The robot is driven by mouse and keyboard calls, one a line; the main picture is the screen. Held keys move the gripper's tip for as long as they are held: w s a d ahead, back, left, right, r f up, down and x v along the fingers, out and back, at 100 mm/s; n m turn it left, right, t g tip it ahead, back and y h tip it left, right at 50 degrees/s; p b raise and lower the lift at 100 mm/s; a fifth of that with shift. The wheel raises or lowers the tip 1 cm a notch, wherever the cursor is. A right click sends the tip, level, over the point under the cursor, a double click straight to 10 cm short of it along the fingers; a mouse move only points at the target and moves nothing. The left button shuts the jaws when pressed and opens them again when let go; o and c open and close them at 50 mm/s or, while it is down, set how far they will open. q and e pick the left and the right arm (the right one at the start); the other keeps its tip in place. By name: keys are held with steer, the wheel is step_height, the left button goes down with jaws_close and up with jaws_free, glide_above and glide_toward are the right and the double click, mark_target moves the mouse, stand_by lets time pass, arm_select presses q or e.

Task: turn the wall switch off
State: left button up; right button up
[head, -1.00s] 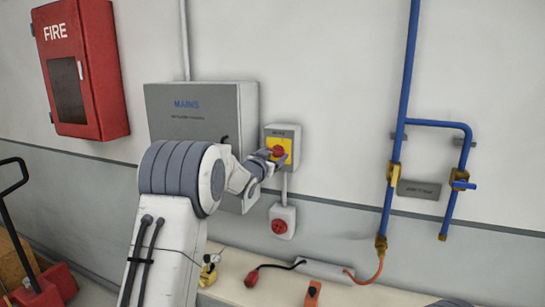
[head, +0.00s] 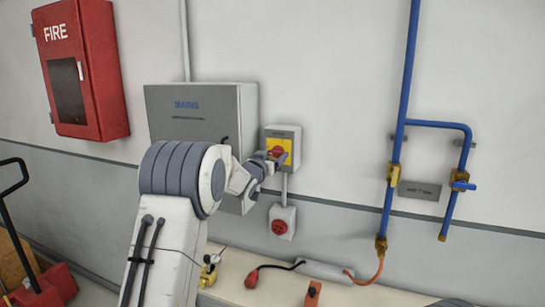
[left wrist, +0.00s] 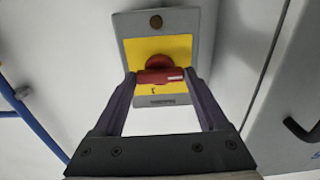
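The wall switch (head: 296,133) is a grey box with a yellow plate and a red rotary knob (head: 277,152), mounted right of the MAINS cabinet. My left gripper (head: 273,159) is at the knob. In the left wrist view the switch (left wrist: 203,50) and its red knob (left wrist: 157,62) are straight ahead. The fingers of my left gripper (left wrist: 160,77) stand at both ends of the knob's bar and appear to touch it. The bar lies across the picture there. The label text is too small to read. My right gripper is not in view.
The grey MAINS cabinet (head: 190,104) juts out left of the switch. A socket (head: 283,222) is below it. Blue pipes (head: 404,95) with brass valves run down the wall to the right. A ledge (head: 235,270) with a cable and small items is below.

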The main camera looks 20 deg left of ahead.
arm_select(q)
steer(key=shift+o, duration=1.4)
steer(key=shift+f, duration=0.1)
steer(key=shift+s, duration=0.1)
steer(key=shift+s, duration=0.25)
steer(key=s+b, duration=0.4)
steer(key=s, duration=0.5)
steer(key=shift+s+a+b, duration=0.15)
steer(key=shift+s+b, duration=0.15)
steer(key=shift+s, duration=0.1)
